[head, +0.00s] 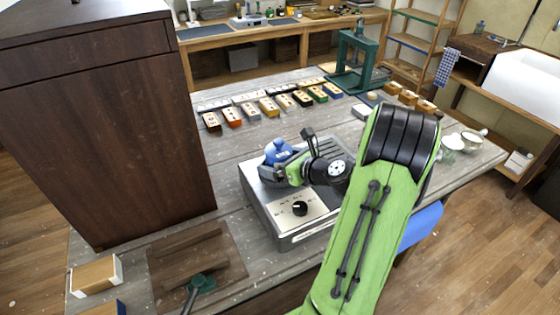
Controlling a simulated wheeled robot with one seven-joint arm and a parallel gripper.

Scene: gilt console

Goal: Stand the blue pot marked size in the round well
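The blue pot (279,151) shows in the head view above the left back part of a grey metal appliance (262,206) with a black knob. Only its rounded upper part is visible. My gripper (272,170) is right at the pot, with a dark finger across its lower front. The other finger is hard to make out, so I cannot tell whether the grip is closed on it. The pot's base is hidden, so I cannot tell whether it rests on the appliance. No round well can be made out; my gripper and arm cover part of the appliance top. The size mark is not readable.
A tall dark wooden cabinet (105,130) stands at the left. Rows of small coloured boxes (268,107) and a green press (352,62) are at the back of the table. A brown board (190,262) with a green-headed tool lies front left. White crockery (465,142) stands right.

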